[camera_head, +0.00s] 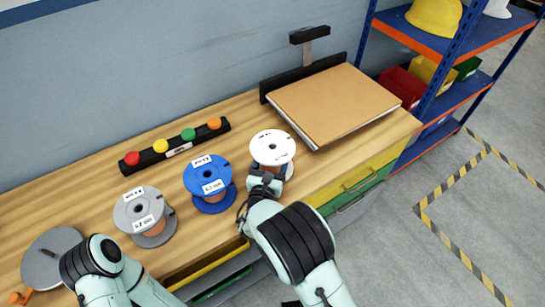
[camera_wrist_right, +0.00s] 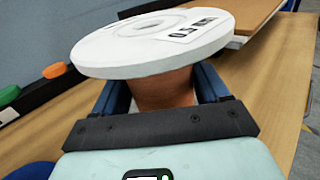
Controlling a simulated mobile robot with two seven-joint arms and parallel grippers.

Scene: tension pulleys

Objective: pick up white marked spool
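The white spool (camera_head: 272,147) stands upright on the wooden workbench, right of the blue spool. Its labelled top flange (camera_wrist_right: 155,42) and copper-brown core (camera_wrist_right: 165,90) fill the middle of the right wrist view. My right gripper (camera_head: 265,181) is at the spool's near side, below the top flange. Its blue fingers (camera_wrist_right: 163,88) lie on either side of the core, very close to it. Whether they press on it cannot be told. The lower flange is partly hidden by the gripper. My left arm shows at the lower left, but its gripper fingers do not.
A blue spool (camera_head: 207,174) and a grey spool (camera_head: 139,210) stand to the left, with a dark grey disc (camera_head: 50,255) beyond. A black bar with coloured buttons (camera_head: 174,147) lies behind. A brown board (camera_head: 334,101) is at the right. Blue shelving (camera_head: 440,45) stands beyond the bench.

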